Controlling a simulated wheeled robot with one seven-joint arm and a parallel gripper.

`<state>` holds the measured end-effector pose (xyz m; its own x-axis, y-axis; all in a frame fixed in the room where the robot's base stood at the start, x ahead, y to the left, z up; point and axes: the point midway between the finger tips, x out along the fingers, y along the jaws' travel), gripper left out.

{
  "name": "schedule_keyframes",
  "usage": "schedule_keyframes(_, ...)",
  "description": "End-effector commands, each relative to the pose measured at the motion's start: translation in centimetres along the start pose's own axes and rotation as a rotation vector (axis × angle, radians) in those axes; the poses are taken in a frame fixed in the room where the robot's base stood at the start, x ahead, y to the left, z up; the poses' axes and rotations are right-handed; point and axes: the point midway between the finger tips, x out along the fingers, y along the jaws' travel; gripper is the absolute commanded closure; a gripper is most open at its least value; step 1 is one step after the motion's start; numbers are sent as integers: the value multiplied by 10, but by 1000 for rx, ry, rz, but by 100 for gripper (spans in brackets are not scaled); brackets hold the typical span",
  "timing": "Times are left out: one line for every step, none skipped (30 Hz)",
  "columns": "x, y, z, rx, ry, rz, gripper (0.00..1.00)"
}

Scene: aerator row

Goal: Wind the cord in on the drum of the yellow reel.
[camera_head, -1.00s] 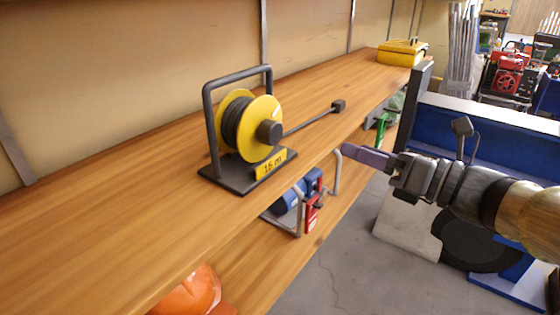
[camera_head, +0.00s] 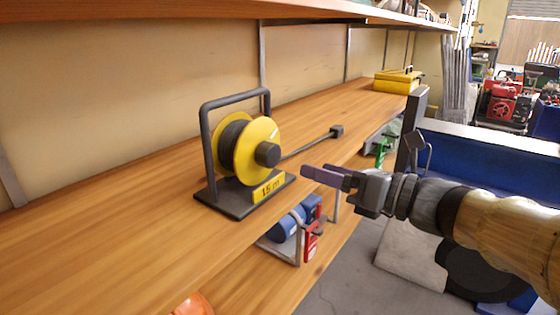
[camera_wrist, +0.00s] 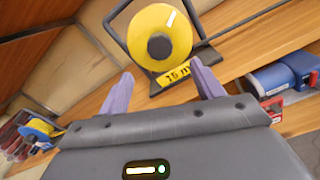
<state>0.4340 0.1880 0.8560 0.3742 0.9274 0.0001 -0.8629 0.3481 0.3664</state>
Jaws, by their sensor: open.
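The yellow reel (camera_head: 262,145) stands upright on the wooden shelf in a black frame with a handle loop and flat base. A tag on its base reads 15 m. Its dark drum (camera_head: 231,146) sits between two yellow discs, with a dark hub knob on the near disc. A dark cord runs out to the right, ending in a small black plug (camera_head: 337,131). My gripper (camera_head: 325,175) is open and empty, to the right of the reel and apart from it. In the wrist view the reel (camera_wrist: 160,38) shows ahead, between and beyond my gripper's fingers (camera_wrist: 160,90).
A yellow toolbox (camera_head: 397,81) stands farther along the shelf. A lower shelf holds a blue reel (camera_head: 288,222) and red and green items. Another shelf runs overhead. The shelf left of the reel is clear.

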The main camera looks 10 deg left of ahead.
Motion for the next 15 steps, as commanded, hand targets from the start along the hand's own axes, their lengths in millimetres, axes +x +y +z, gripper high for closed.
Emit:
schedule_keyframes(10, 0, -3, -1, 2, 5, 34)
schedule_keyframes(15, -1, -3, -2, 2, 3, 34)
schedule_keyframes(22, 0, -3, -1, 1, 3, 34)
schedule_keyframes(27, 0, -3, -1, 1, 4, 34)
schedule_keyframes(33, 0, -3, -2, 1, 4, 34)
schedule_keyframes(40, -1, -3, -2, 2, 3, 34)
schedule_keyframes(45, -1, -3, -2, 2, 4, 34)
schedule_keyframes(50, 0, -2, -2, 1, 4, 34)
schedule_keyframes(57, 0, -3, 0, 0, 4, 34)
schedule_keyframes(63, 0, -3, -1, 1, 4, 34)
schedule_keyframes(68, -1, -3, 0, 2, 4, 34)
schedule_keyframes(75, -1, -3, -1, 2, 4, 34)
schedule_keyframes(80, 0, -3, -1, 1, 4, 34)
schedule_keyframes(85, 0, -3, 0, 1, 4, 34)
schedule_keyframes(92, 0, -2, 0, 1, 4, 34)
